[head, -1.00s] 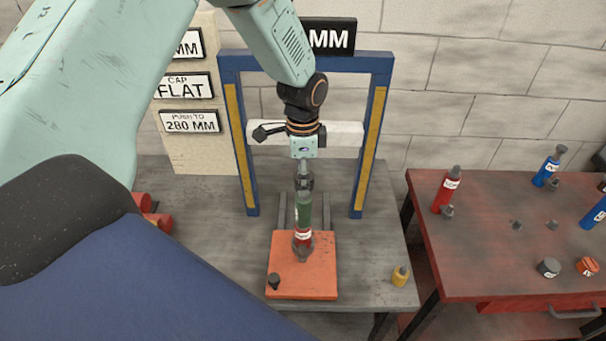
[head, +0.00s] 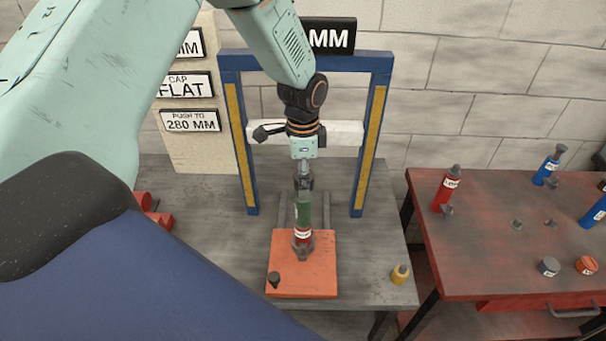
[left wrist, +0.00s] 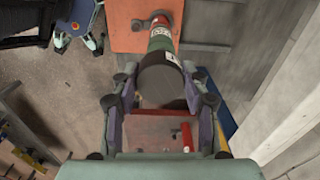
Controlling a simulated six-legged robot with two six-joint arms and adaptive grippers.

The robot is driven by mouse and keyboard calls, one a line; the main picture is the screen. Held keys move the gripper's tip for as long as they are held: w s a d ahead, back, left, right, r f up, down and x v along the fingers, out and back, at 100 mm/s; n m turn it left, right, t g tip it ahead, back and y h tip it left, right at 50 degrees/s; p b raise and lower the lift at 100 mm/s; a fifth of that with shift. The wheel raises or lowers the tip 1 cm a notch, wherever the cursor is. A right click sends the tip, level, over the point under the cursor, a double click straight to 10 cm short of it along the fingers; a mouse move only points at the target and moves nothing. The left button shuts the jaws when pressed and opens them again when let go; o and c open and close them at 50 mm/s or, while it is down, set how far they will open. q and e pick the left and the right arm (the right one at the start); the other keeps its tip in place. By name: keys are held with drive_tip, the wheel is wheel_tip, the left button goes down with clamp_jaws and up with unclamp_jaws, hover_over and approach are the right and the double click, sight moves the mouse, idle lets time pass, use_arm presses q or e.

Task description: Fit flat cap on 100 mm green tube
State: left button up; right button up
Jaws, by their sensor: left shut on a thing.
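The green tube (head: 303,213) stands upright on top of a red tube piece (head: 303,236) with a white label, over the orange base plate (head: 318,283). My left gripper (head: 304,184) points straight down at the tube's top end. In the left wrist view its fingers (left wrist: 163,98) are shut on the flat cap (left wrist: 162,86), a dark grey disc. The cap lies in line with the green tube (left wrist: 160,42) and hides its top end. I cannot tell whether the cap is seated on it. My right gripper is out of view.
A blue frame (head: 377,130) with yellow strips stands behind the plate. A yellow piece (head: 400,274) lies near the grey bench's right edge. The red table (head: 470,270) at right holds red and blue tubes and loose caps. A sign (head: 184,86) reads CAP FLAT.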

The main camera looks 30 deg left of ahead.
use_arm(q)
drive_tip(key=shift+f+b, duration=1)
drive_tip(key=shift+f, duration=0.8)
drive_tip(key=o, duration=1.3)
wheel_tip(320, 180, up, 12)
